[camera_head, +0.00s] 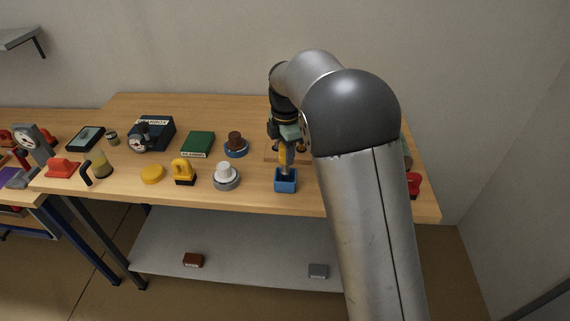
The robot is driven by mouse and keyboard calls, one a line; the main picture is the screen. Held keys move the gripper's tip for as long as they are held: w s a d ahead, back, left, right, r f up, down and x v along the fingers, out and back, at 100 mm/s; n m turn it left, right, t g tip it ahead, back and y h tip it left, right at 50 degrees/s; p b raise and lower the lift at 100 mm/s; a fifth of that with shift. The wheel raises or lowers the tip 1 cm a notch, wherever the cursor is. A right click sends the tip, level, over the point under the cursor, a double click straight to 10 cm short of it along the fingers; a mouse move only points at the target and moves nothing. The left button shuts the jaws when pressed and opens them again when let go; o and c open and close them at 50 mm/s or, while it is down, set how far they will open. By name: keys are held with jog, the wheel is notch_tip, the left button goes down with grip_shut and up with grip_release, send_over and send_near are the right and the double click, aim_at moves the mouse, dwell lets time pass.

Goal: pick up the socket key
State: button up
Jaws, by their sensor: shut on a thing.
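My gripper (286,146) points down above the front part of the wooden bench, right of its middle. My gripper and arm hide the tool's top and part of the bench to the right.
Left of the holder stand a white knob on a grey base (227,179), a brown knob on a blue base (236,145) and a yellow padlock-shaped thing (184,173). A wooden piece (271,160) lies just behind the holder. A red thing (414,184) is at the right edge.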

jog(key=shift+r+p, duration=1.45)
jog(key=shift+r, duration=0.85)
